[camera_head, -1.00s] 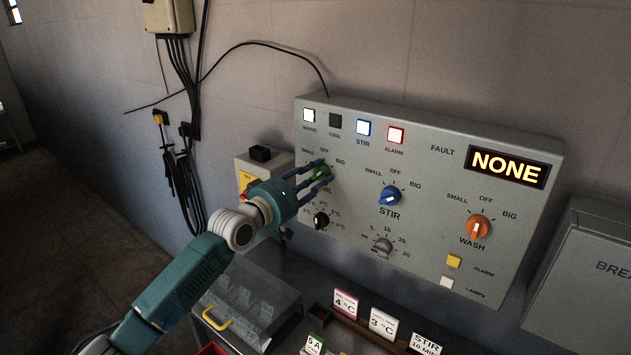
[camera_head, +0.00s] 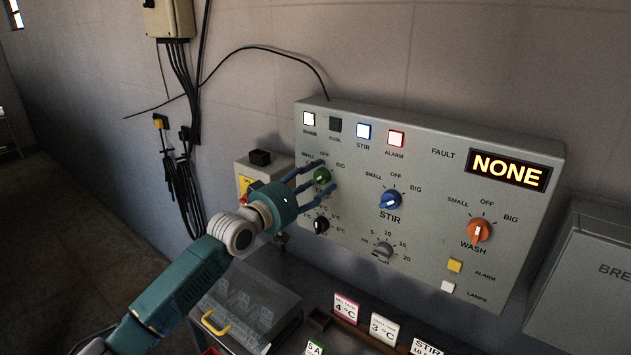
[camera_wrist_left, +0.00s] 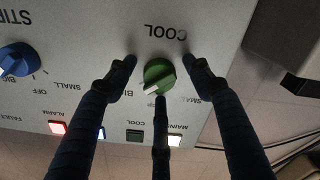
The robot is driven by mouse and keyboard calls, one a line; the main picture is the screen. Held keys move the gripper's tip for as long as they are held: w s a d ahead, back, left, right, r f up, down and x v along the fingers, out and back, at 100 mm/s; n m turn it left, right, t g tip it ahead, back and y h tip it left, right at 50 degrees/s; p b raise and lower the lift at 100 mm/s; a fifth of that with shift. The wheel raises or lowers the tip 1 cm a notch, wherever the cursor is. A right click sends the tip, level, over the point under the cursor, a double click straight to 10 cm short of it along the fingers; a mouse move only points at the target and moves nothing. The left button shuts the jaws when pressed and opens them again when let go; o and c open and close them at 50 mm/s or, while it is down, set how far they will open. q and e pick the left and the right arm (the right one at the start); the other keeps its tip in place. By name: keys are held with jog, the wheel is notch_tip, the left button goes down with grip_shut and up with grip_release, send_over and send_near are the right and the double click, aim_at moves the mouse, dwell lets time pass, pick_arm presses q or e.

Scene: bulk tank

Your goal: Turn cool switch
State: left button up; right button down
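The green COOL knob (camera_head: 321,176) is on the left part of the grey control panel (camera_head: 440,155). My left gripper (camera_head: 316,184) is in front of it, its blue fingers spread open around the knob. The wrist view shows the green knob (camera_wrist_left: 159,75) between the open fingertips of the left gripper (camera_wrist_left: 163,80), with gaps at the sides. Its white mark points down and slightly left there; one finger hides part of the scale below it. The COOL lamp (camera_head: 335,125) looks dark green. My right gripper is not in view.
A black knob (camera_head: 321,222) is just below the fingers. The blue STIR knob (camera_head: 390,200) and orange WASH knob (camera_head: 480,229) are to the right. A display (camera_head: 508,170) reads NONE. A yellow-handled clear cover (camera_head: 245,305) and cards (camera_head: 384,328) are below.

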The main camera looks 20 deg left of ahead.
pick_arm(q)
jog(key=shift+s, duration=0.1)
jog(key=v, duration=1.1)
jog(key=shift+s+a, duration=0.15)
jog(key=shift+s, duration=0.25)
jog(key=shift+r, duration=0.1)
